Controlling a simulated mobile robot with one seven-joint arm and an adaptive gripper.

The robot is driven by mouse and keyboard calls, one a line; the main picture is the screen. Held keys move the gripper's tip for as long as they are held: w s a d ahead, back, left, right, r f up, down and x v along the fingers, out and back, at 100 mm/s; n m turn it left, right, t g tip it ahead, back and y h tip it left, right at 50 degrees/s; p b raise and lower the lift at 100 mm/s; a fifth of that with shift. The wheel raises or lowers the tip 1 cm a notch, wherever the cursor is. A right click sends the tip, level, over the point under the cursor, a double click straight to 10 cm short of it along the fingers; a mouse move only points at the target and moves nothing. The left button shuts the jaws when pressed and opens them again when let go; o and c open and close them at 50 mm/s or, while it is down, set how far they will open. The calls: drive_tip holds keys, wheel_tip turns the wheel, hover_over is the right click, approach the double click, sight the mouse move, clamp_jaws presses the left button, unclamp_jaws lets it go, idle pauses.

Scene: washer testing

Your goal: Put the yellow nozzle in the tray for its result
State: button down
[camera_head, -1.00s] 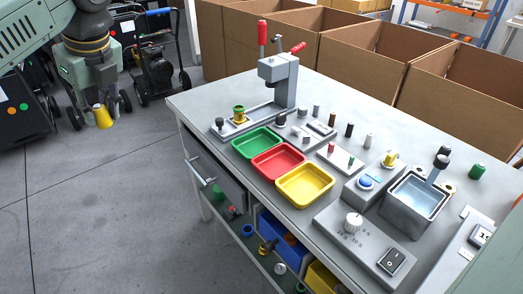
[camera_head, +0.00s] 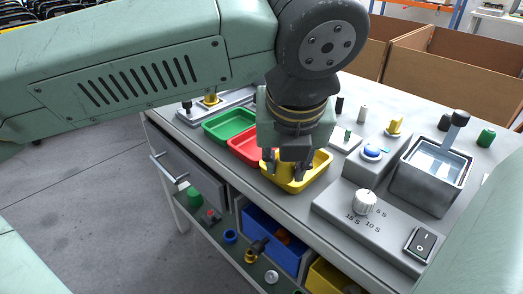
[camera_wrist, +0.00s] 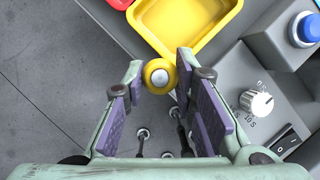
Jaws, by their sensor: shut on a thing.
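The yellow nozzle (camera_wrist: 158,77) is between my fingertips in the wrist view, its round end with a pale centre facing the camera. My gripper (camera_head: 287,167) is shut on it and points down by the yellow tray (camera_head: 323,161). In the wrist view the nozzle overlaps the near edge of the yellow tray (camera_wrist: 217,42); its height above the tray cannot be told. In the head view my fingers hide most of the nozzle and part of the tray. The red tray (camera_head: 240,147) and green tray (camera_head: 228,123) stand to the left.
Right of the trays are a box with a blue button (camera_head: 372,151), a dial panel (camera_head: 365,202) with a power switch (camera_head: 421,243), and a water tank (camera_head: 430,185). A shelf below holds a blue bin (camera_head: 268,240).

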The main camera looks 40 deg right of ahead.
drive_tip(key=w+d, duration=0.2)
drive_tip(key=w, duration=0.2)
drive_tip(key=w+d+f+p, duration=0.1)
drive_tip(key=w+d, duration=0.1)
drive_tip(key=w, duration=0.3)
drive_tip(key=w+d+p, duration=0.1)
drive_tip(key=w+d, duration=0.1)
drive_tip(key=w, duration=0.2)
drive_tip(key=shift+w+d+f, duration=0.15)
drive_tip(key=shift+w+d, duration=0.1)
drive_tip(key=shift+d, duration=0.15)
drive_tip(key=shift+w, duration=0.2)
drive_tip(key=shift+f+p, duration=0.45)
drive_tip(key=shift+f, duration=1.35)
drive_tip(key=shift+f, duration=0.2)
drive_tip(key=c, duration=1.6)
unclamp_jaws()
drive_tip(key=shift+c, duration=0.2)
drive_tip(key=shift+o, duration=0.3)
drive_tip(key=shift+r, duration=0.1)
